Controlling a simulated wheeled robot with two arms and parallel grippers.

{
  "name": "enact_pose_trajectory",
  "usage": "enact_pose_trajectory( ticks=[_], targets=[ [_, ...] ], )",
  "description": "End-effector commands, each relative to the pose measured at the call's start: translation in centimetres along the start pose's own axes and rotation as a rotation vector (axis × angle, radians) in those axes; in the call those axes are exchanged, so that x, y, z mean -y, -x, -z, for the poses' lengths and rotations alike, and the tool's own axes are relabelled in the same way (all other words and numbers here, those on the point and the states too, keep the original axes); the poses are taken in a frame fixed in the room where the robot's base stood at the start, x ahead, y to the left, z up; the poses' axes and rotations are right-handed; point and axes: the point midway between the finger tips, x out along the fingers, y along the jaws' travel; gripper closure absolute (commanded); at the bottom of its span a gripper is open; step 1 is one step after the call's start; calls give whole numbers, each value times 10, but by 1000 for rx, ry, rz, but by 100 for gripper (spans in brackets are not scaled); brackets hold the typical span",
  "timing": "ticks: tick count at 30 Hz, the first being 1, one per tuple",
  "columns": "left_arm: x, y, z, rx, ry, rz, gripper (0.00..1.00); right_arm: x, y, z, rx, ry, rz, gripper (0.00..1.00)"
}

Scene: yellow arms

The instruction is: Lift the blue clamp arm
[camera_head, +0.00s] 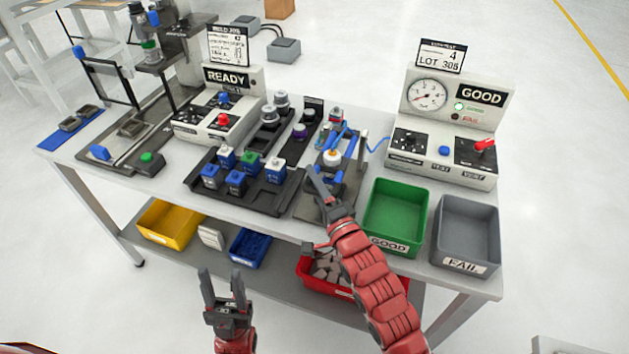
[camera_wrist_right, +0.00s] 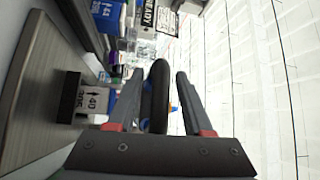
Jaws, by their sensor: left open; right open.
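The blue clamp arm (camera_head: 348,143) shows in the head view on the test fixture (camera_head: 318,207), in the middle of the bench. A white round part with an orange spot (camera_head: 332,157) sits beside it. My right gripper (camera_head: 321,183) is open at the near side of the fixture, just in front of the clamp. In the right wrist view, a black rounded bar (camera_wrist_right: 156,95) stands between the open fingers, with bits of blue (camera_wrist_right: 174,107) beside it. I cannot tell whether the fingers touch it. My left gripper (camera_head: 221,275) is open and empty, in front of the bench.
A green GOOD bin (camera_head: 395,245) and a grey FAIL bin (camera_head: 466,267) stand right of the fixture. A gauge box (camera_head: 450,105) stands behind them. A black tray (camera_head: 222,195) with several blue, green and white blocks lies to the left. Floor before the left gripper is clear.

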Motion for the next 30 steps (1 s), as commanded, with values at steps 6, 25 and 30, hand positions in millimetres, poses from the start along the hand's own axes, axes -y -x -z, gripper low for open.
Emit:
enact_pose_trajectory(
  ticks=[6,25,30],
  targets=[
    [0,0,0,0,0,0,50,0,0,0,0,0,0,80],
    [0,0,0,0,0,0,50,3,0,0,0,1,7,100],
    [0,0,0,0,0,0,50,4,0,0,0,1,9,100]
  ],
)
